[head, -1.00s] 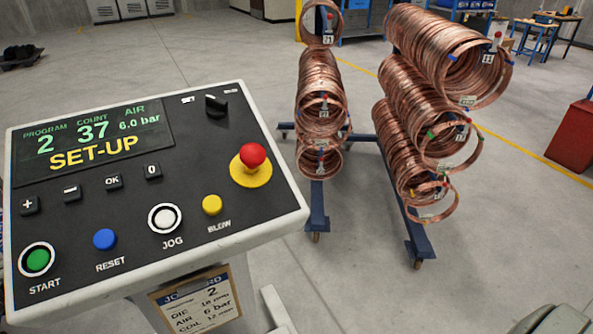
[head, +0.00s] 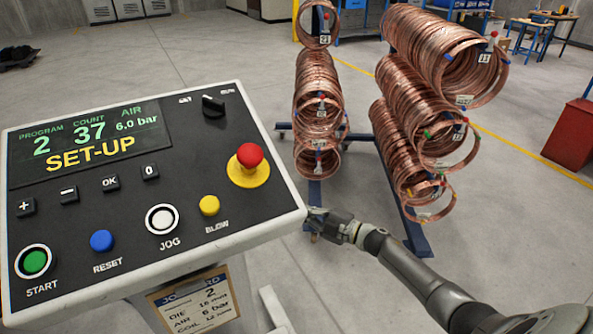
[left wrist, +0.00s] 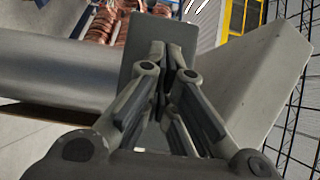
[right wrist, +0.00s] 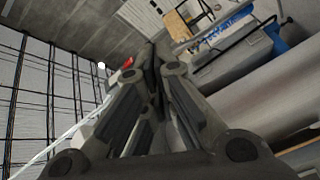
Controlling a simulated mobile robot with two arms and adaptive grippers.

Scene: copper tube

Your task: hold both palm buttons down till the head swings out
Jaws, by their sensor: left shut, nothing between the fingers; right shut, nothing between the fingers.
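A control panel (head: 120,215) fills the left of the head view. Its display (head: 85,140) reads program 2, count 37, air 6.0 bar, SET-UP. It carries a green START (head: 36,261), blue RESET (head: 102,240), white JOG (head: 162,219), yellow BLOW (head: 209,205) and a red mushroom button (head: 250,156). No pair of palm buttons and no swinging head can be made out. My right gripper (head: 314,218) is beside the panel's right edge; its shut fingers also show in the right wrist view (right wrist: 152,55). My left gripper (left wrist: 172,55) shows only in its wrist view, shut and empty.
Racks of copper coils (head: 318,110) (head: 425,100) stand behind the panel on a blue wheeled frame (head: 415,235). A red box (head: 572,145) is at the right. A job card (head: 195,298) hangs under the panel. Grey floor between is open.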

